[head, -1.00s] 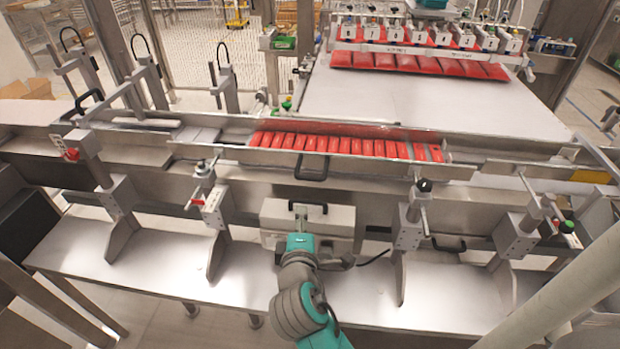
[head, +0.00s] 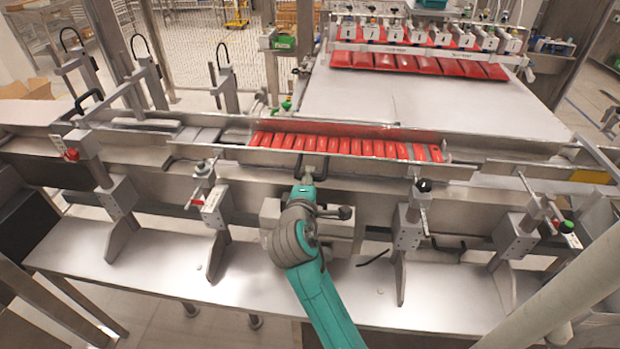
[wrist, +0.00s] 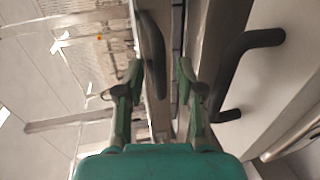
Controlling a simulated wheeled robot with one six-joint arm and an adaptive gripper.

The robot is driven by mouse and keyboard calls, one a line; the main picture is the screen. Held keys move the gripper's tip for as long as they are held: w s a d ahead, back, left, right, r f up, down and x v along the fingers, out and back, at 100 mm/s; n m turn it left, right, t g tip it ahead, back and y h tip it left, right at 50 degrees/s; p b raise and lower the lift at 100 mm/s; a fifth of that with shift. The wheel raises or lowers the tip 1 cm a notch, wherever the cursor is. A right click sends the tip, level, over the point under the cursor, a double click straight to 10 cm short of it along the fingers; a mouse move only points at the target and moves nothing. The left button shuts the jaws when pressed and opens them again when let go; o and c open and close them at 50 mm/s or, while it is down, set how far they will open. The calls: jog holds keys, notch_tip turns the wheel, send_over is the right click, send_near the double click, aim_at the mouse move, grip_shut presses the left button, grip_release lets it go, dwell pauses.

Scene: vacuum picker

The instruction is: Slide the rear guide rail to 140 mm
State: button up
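Two long steel guide rails flank a row of red packs (head: 345,146) in the head view: a far rail (head: 215,121) behind it and a near rail (head: 400,169) in front. I cannot tell from the labels which is called rear. The near rail carries a black bow handle (head: 325,174). My gripper (head: 308,182) is at this handle, its fingers partly hidden. In the wrist view my gripper (wrist: 159,75) is open, with the black handle (wrist: 152,50) ahead between the fingertips, closer to the left one. No scale value is readable.
A grey box (head: 345,228) below the rails has another black handle (wrist: 245,50), right of my fingers in the wrist view. Clamp posts with levers stand left (head: 213,200) and right (head: 408,230) of my arm. Vacuum cups holding red packs (head: 420,65) hang at the back.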

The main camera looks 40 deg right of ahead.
jog(key=shift+w+d+f, duration=0.15)
jog(key=shift+w+d, duration=0.25)
jog(key=shift+d, duration=0.2)
grip_shut()
jog(key=shift+r+x, duration=0.2)
jog(key=shift+x, duration=0.75)
jog(key=shift+w, duration=0.1)
grip_release()
